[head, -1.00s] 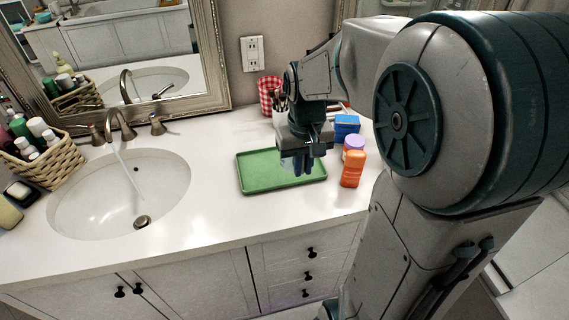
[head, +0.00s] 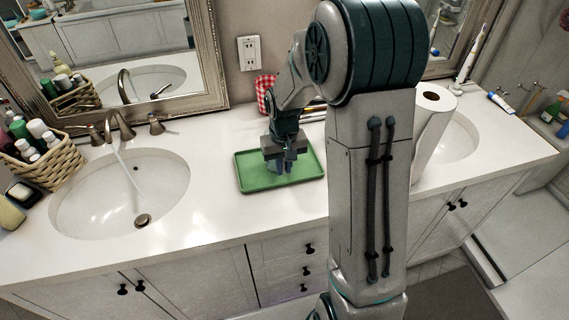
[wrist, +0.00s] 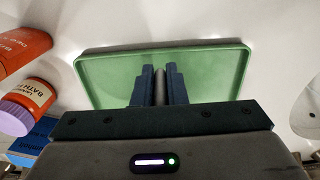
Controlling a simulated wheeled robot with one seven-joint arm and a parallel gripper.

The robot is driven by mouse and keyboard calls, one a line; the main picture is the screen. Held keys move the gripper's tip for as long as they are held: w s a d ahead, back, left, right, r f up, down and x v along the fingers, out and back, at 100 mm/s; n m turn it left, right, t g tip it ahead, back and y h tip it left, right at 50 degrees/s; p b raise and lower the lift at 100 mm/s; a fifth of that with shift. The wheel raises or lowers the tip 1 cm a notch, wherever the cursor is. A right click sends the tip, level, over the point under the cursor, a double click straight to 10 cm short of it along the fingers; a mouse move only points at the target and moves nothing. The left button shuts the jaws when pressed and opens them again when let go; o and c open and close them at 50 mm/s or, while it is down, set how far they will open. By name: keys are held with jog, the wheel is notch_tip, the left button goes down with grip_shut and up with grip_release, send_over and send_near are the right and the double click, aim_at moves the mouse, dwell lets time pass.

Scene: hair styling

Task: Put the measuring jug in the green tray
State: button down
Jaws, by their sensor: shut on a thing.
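The green tray (head: 250,186) lies flat on the white counter right of the left sink, and it fills the middle of the wrist view (wrist: 110,80). My gripper (head: 281,167) points down over the tray's middle. In the wrist view its two dark fingers (wrist: 160,84) are nearly together, shut on a thin greyish part between them. I take this to be the measuring jug (wrist: 159,86), mostly hidden by the fingers. Whether the jug touches the tray floor I cannot tell. The rest of the visible tray is empty.
In the wrist view an orange bottle (wrist: 20,48), a purple-capped bottle (wrist: 28,103) and a blue box (wrist: 33,137) stand left of the tray. A red checkered cup (head: 264,92) is behind it. The running sink (head: 90,195) is left; a paper roll (head: 432,115) is right.

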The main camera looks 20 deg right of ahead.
jog(key=shift+f, duration=0.2)
jog(key=c, duration=1.9)
grip_release()
jog(key=shift+f, duration=0.1)
jog(key=o, duration=0.4)
jog(key=shift+o, duration=0.2)
